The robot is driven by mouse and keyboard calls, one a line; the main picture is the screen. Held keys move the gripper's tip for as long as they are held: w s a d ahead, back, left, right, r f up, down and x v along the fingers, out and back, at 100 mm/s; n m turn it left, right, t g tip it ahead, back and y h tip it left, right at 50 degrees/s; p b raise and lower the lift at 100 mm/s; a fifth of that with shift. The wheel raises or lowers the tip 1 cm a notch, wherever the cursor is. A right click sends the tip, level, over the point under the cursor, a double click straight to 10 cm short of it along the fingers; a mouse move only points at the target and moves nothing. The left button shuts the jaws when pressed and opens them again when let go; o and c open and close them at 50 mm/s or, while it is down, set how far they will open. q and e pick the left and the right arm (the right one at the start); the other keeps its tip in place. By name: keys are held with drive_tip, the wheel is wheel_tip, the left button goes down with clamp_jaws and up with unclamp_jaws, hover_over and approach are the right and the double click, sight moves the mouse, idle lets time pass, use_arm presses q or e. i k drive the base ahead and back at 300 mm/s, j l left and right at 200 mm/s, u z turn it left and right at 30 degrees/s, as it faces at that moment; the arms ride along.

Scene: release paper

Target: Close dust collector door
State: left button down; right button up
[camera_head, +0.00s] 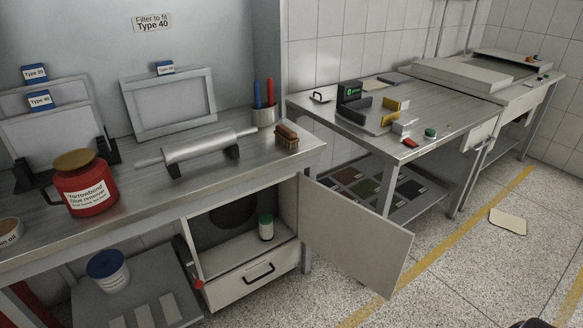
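The dust collector (245,276) is a light grey cabinet under the left workbench. Its door (358,236) stands wide open, swung out to the right over the floor. The inside shows a dark round opening (232,206) in the back and a white container with a green lid (266,228). Below is a drawer front with a black handle (258,274). A lever with a red knob (198,284) is at the cabinet's left side. Neither of my grippers can be made out in this view.
The workbench (215,187) above carries a roller (210,147), a brush (287,138), a red glue remover pot (84,184) and framed filters. A second metal table (460,112) stands behind the door.

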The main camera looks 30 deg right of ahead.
sight(373, 249)
drive_tip(key=l+u, duration=0.5)
drive_tip(key=u, duration=0.15)
drive_tip(key=l+u, duration=0.1)
drive_tip(key=l, duration=0.4)
drive_tip(key=k+l+u, duration=0.1)
drive_tip(key=l, duration=0.45)
drive_tip(key=k+l+u, duration=0.1)
drive_tip(key=l, duration=0.4)
drive_tip(key=k+l+u, duration=0.1)
drive_tip(key=l, duration=0.4)
drive_tip(key=k+l+u, duration=0.1)
drive_tip(key=l, duration=0.4)
drive_tip(key=k+l, duration=0.1)
drive_tip(key=l, duration=0.3)
drive_tip(key=k+l, duration=0.1)
drive_tip(key=l, duration=0.3)
drive_tip(key=k+l, duration=0.1)
drive_tip(key=l, duration=0.25)
drive_tip(key=k+l, duration=0.1)
drive_tip(key=l, duration=0.3)
drive_tip(key=k+l, duration=0.1)
drive_tip(key=l, duration=0.3)
